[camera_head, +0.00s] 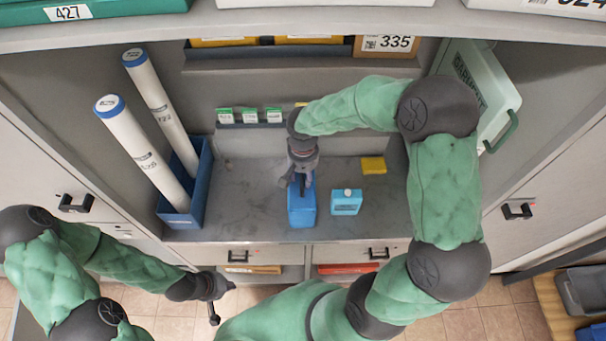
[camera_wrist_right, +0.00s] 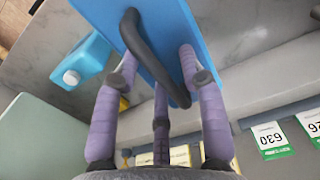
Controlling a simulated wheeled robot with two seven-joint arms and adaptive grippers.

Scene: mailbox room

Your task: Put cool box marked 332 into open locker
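A blue box (camera_head: 302,207) with a dark handle stands on the grey shelf (camera_head: 245,190). No 332 marking is readable on it. My right gripper (camera_head: 300,182) is directly above it. In the right wrist view, the box's blue top (camera_wrist_right: 175,30) and its handle (camera_wrist_right: 150,50) are close. The spread fingers of the right gripper (camera_wrist_right: 160,75) are on either side of the handle, apart from each other. My left gripper (camera_head: 222,297) hangs low at the front left, fingers apart and empty. I cannot make out an open locker.
A small light-blue jug (camera_head: 346,203) stands right beside the box. A yellow block (camera_head: 373,165) lies behind it. White tubes (camera_head: 140,145) stand in a blue bin (camera_head: 199,190) at left. A mint case (camera_head: 478,85) leans at right. Closed doors with handles (camera_head: 75,203) flank the shelf.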

